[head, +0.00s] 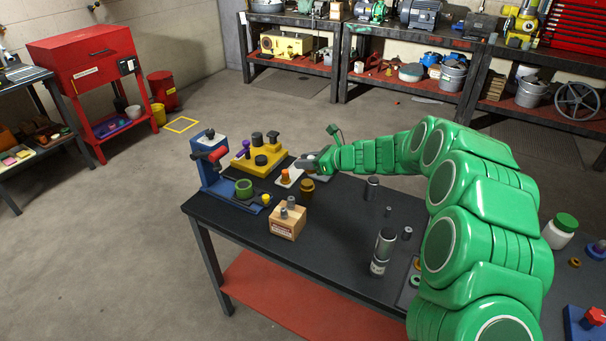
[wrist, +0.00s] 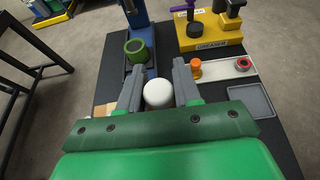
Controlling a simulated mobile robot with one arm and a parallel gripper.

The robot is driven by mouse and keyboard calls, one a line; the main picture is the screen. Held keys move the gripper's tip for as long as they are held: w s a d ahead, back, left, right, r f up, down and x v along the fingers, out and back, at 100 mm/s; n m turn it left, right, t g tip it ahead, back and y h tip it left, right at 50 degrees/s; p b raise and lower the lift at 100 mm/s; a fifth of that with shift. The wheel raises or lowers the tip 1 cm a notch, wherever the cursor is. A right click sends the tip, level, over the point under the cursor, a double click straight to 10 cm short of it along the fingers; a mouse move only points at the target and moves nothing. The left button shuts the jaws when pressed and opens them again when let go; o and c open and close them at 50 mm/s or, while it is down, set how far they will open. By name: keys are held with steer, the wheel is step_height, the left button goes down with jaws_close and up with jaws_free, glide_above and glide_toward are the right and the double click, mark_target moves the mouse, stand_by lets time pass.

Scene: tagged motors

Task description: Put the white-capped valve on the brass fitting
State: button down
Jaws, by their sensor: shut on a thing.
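My gripper (wrist: 158,88) is shut on the white-capped valve (wrist: 158,94). The round white cap shows between the grey fingers in the wrist view; the valve's body below is hidden. In the head view my gripper (head: 308,164) is over the far left part of the dark workbench. A brass-brown round piece (head: 307,188) stands just below it in that picture, and it looks like the brass fitting. I cannot tell whether the valve touches it. The wrist view does not clearly show this piece.
A blue stand with a green ring (head: 244,188) is left of my gripper. Beyond are a yellow greaser block (head: 262,158) and a pale plate with an orange part (wrist: 196,68). A wooden block with pegs (head: 287,222) is nearer. Several metal cylinders (head: 384,243) stand right.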

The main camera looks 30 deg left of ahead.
glide_above(304, 181)
steer(key=shift+a+f, duration=0.2)
steer(key=shift+f, duration=4.45)
steer(key=shift+f, duration=0.15)
steer(key=c, duration=0.8)
jaws_free()
steer(key=shift+d+r, duration=0.2)
steer(key=shift+r, duration=0.05)
steer(key=v, duration=1.1)
steer(key=shift+d, duration=0.3)
steer(key=shift+r, duration=0.1)
